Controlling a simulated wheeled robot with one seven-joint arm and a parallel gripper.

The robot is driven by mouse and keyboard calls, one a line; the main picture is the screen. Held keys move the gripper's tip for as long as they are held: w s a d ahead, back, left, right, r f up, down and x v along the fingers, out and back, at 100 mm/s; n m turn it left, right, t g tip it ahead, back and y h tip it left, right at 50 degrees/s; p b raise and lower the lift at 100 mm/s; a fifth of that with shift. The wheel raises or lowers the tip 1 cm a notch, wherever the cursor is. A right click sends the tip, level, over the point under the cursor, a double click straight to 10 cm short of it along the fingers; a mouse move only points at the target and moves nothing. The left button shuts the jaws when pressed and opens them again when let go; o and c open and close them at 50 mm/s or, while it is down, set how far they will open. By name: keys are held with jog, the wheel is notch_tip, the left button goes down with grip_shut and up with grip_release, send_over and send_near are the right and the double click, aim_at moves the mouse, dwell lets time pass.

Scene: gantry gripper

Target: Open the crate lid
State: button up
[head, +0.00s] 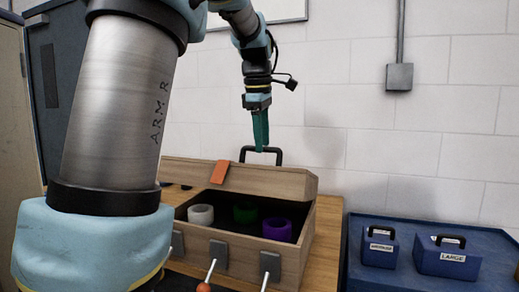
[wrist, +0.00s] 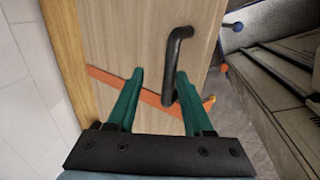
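The wooden crate (head: 235,250) stands on a table in the head view. Its lid (head: 275,182) is raised, so the inside shows; an orange strip (head: 220,171) lies across it. The black lid handle (head: 279,155) sticks up behind the lid's upper edge. My gripper (head: 262,147) points down at this handle with teal fingers. In the wrist view my gripper (wrist: 160,76) is open. The handle (wrist: 174,65) reaches between the fingers, close to the right one; whether they touch cannot be told. The lid's wooden face (wrist: 135,35) lies beyond the fingertips.
A white roll (head: 201,214), a green roll (head: 245,213) and a purple roll (head: 277,229) lie in the crate. Latches with levers (head: 219,252) are on its front. Blue boxes (head: 447,257) stand on a blue surface at right. A white wall is close behind.

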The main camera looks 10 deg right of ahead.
jog(key=shift+s+a+f, duration=0.1)
dwell(0.3)
notch_tip(320, 180, up, 12)
jog(key=w+p, duration=0.1)
jog(key=p, duration=1.1)
jog(key=shift+w+d+r, duration=0.2)
jog(key=shift+w+d, duration=0.05)
jog(key=shift+d, duration=0.15)
jog(key=shift+f, duration=0.15)
